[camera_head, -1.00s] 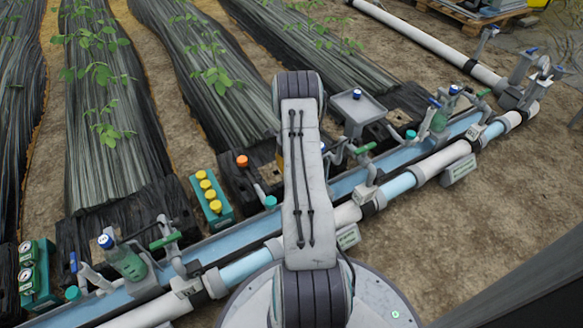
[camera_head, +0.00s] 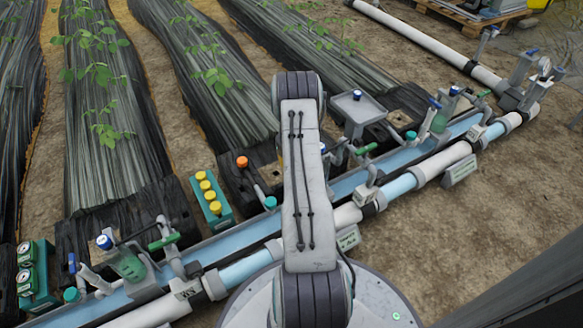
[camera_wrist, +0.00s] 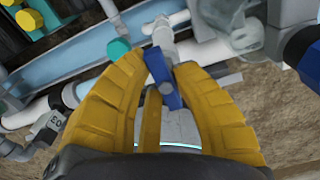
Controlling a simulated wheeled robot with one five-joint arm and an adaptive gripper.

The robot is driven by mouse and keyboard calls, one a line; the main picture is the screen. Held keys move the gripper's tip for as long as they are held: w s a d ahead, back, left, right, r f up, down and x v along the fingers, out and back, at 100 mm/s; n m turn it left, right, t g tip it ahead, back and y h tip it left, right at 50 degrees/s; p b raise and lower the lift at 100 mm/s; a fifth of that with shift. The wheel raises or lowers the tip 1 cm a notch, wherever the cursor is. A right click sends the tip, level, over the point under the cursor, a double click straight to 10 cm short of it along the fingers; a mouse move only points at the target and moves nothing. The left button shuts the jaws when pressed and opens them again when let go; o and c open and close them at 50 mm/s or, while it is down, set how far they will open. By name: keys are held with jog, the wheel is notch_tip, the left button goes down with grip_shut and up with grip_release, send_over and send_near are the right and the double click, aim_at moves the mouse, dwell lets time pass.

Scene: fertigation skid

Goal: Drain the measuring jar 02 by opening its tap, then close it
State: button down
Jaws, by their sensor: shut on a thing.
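In the wrist view, the yellow fingers of my gripper (camera_wrist: 165,100) are shut on a blue tap handle (camera_wrist: 162,76). The handle sits on a grey tap body (camera_wrist: 164,38) and stands at a slant between the fingertips. A clear jar-like vessel (camera_wrist: 222,50) shows beside it on the right, partly cut off; its liquid level cannot be made out. In the head view my arm hides the gripper, this tap and most of the middle station. I cannot read a number on this jar.
A teal box with yellow caps (camera_head: 211,196) and an orange-capped part (camera_head: 242,162) stand left of my arm. Other jars stand at the left (camera_head: 130,267) and right (camera_head: 440,120). A blue channel (camera_head: 225,243) and white pipe (camera_head: 447,160) run along the row.

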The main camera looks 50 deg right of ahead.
jog(key=c, duration=1)
grip_release()
jog(key=shift+d+r, duration=0.25)
jog(key=shift+d, duration=0.3)
jog(key=shift+c, duration=0.2)
jog(key=shift+r, duration=0.15)
jog(key=r+p, duration=0.2)
jog(key=r, duration=0.1)
jog(key=r+p, duration=0.2)
jog(key=r, duration=0.1)
jog(key=r+p, duration=0.2)
jog(key=r, duration=0.1)
jog(key=shift+a+r, duration=0.2)
jog(key=shift+a, duration=0.1)
